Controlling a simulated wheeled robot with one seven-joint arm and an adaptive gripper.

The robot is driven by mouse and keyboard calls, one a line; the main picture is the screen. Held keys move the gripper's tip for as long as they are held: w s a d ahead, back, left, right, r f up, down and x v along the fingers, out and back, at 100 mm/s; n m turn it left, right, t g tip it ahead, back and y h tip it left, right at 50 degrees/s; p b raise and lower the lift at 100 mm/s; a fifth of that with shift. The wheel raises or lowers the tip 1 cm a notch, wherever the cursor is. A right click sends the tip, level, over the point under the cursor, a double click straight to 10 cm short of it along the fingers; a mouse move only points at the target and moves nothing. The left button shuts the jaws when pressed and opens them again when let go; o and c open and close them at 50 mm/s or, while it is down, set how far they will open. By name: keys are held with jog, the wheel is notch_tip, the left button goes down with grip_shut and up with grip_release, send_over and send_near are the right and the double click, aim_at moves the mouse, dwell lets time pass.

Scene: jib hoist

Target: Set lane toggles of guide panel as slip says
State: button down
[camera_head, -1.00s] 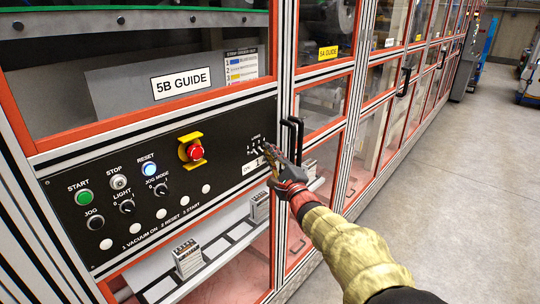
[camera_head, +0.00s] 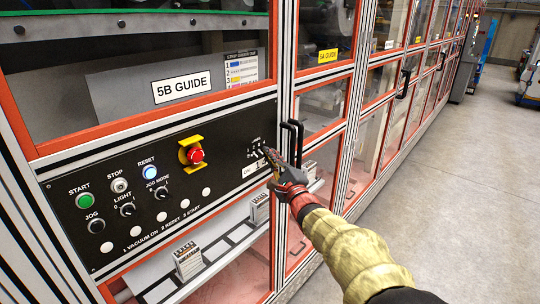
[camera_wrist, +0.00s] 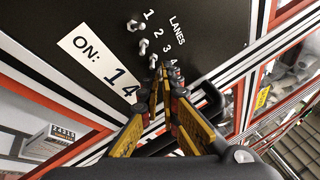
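The guide panel is a black control panel (camera_head: 110,222) under the "5B GUIDE" label. Its small metal lane toggles (camera_head: 256,152) sit at the right end. In the wrist view the "LANES" numbers run 1 to 4, with toggles (camera_wrist: 144,46) beside them. The white slip (camera_wrist: 98,72) reads "ON: 1 4". My gripper (camera_head: 269,153) is at the right end of the toggle row. In the wrist view its fingertips (camera_wrist: 160,74) look together beside number 4, at or just over the panel. They hide the fourth toggle. I cannot tell exact lever positions.
A red emergency stop (camera_head: 195,154) on a yellow guard and several buttons and knobs share the panel. Black door handles (camera_head: 293,142) stand out just right of my gripper. An instruction sheet (camera_head: 242,68) is behind the glass above. Open floor (camera_head: 440,190) lies to the right.

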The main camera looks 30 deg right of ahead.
jog(key=shift+r+n+g+p, duration=0.3)
jog(key=shift+r+g+p, duration=0.25)
jog(key=shift+p, duration=1.65)
jog(key=g+p, duration=0.1)
jog(key=p, duration=0.5)
jog(key=shift+r+n+g, duration=0.3)
jog(key=shift+g, duration=0.05)
jog(key=p, duration=0.3)
jog(key=shift+r+g, duration=0.1)
jog(key=shift+g, duration=0.3)
jog(key=shift+p, duration=0.55)
jog(key=shift+n, duration=0.3)
jog(key=c, duration=2.3)
grip_release()
jog(key=shift+f, duration=0.2)
jog(key=shift+s, duration=0.1)
jog(key=s, duration=0.4)
jog(key=s+r, duration=0.1)
jog(key=s, duration=0.6)
jog(key=shift+s+a+r, duration=0.35)
